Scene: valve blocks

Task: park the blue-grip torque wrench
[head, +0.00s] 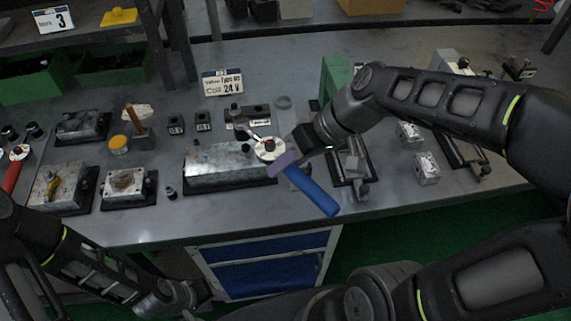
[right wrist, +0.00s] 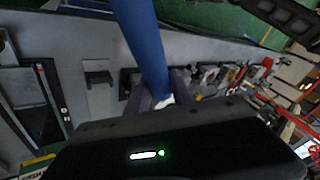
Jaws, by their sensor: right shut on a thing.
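The blue-grip torque wrench (head: 312,190) is in the grasp of my right gripper (head: 285,160), above the front edge of the bench. Its blue grip slants down and right past the fingers. A round white dial (head: 270,149) shows on the other side of the fingers, over a long metal valve block (head: 225,165). Whether it touches the block I cannot tell. In the right wrist view the blue grip (right wrist: 143,45) runs up from between the fingers (right wrist: 165,97). My left gripper (head: 203,292) is low in front of the bench; its fingers are unclear.
A red-handled tool (head: 12,176) lies at the far left. Smaller valve blocks (head: 125,186) stand on the left of the bench (head: 350,215). A metal fixture on a dark plate (head: 352,165) and small metal blocks (head: 427,168) stand to the right. A 24 V sign (head: 222,84) stands behind.

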